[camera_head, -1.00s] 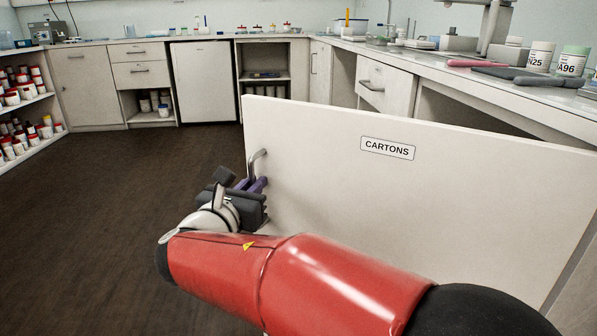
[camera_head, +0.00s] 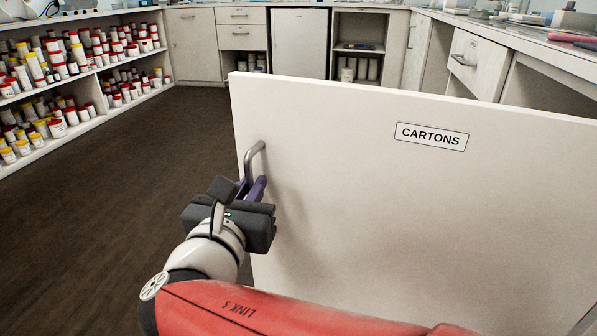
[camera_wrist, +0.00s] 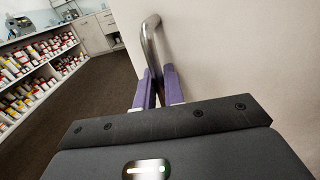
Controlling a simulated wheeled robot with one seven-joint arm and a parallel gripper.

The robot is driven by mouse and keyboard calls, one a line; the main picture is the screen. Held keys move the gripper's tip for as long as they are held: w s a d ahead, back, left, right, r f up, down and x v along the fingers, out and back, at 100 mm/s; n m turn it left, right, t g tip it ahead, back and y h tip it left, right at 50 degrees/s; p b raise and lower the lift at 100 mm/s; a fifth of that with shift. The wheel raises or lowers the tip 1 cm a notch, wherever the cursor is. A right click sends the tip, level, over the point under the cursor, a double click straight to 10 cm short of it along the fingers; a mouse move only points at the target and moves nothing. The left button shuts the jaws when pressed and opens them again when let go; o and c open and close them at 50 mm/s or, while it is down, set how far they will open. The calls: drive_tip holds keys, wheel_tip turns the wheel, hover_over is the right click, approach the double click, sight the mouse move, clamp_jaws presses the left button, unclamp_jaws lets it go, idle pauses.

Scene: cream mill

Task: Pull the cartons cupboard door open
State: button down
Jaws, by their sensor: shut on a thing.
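The cartons cupboard door (camera_head: 400,200) is a cream panel with a "CARTONS" label (camera_head: 431,136). It stands swung out from the counter, its free edge at the left. A bent metal bar handle (camera_head: 250,160) is fixed near that edge. My gripper (camera_head: 256,188) is shut on the handle, its purple fingers on either side of the bar's lower part. In the wrist view the handle (camera_wrist: 149,40) rises from between the purple fingers (camera_wrist: 157,88), beside the door face (camera_wrist: 230,55). The cupboard's inside is hidden behind the door.
A shelf unit with many red- and yellow-lidded jars (camera_head: 60,75) stands at the left. Dark wooden floor (camera_head: 120,190) is clear between it and the door. A worktop with a drawer (camera_head: 475,60) runs along the right, and more cabinets (camera_head: 195,45) line the back.

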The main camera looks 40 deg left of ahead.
drive_tip(key=c, duration=1.6)
unclamp_jaws()
drive_tip(key=v, duration=0.7)
drive_tip(key=shift+s+d+p, duration=0.2)
drive_tip(key=shift+s+p, duration=0.1)
drive_tip(key=shift+s, duration=0.05)
